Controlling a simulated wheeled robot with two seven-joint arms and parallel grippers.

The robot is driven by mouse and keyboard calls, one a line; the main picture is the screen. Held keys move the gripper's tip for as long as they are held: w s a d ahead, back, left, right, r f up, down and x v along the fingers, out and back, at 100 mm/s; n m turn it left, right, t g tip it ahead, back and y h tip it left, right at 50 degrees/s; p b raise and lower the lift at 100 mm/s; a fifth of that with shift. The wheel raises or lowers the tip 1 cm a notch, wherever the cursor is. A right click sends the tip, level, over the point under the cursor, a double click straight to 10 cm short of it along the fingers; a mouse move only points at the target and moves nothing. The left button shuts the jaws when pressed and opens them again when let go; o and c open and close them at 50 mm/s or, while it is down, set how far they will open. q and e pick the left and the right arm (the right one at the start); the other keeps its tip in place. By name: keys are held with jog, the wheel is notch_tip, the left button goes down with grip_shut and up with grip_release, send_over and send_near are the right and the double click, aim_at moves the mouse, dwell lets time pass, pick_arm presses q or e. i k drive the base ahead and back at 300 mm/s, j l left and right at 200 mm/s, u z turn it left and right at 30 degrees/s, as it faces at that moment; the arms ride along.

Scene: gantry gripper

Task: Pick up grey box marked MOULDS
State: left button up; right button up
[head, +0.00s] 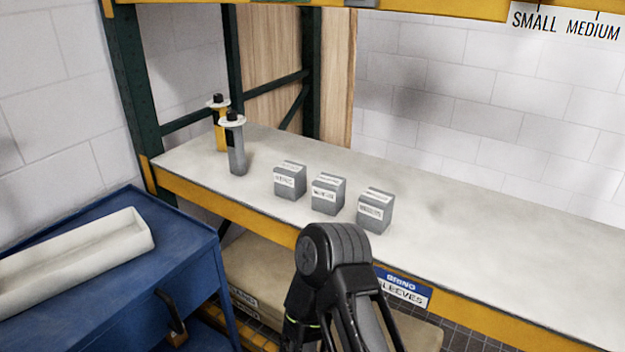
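Three small grey boxes with white labels stand in a row on the pale shelf top (480,240): a left box (290,183), a middle box (327,197) and a right box (375,213). The labels are too blurred to read, so I cannot tell which one is marked MOULDS. A black part of one of my arms rises at the bottom centre, in front of the shelf edge and below the boxes. I cannot make out either gripper's fingertips. Nothing of mine visibly touches the boxes.
A grey cylindrical tool (236,150) and a yellow one (220,130) stand left of the boxes. A blue cabinet (185,270) bearing a white trough (75,262) is at left. A green upright (135,100) borders the shelf. The shelf right of the boxes is clear.

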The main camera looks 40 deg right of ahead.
aim_at(375, 207)
jog(key=z, duration=1.25)
jog(key=k+l, duration=0.05)
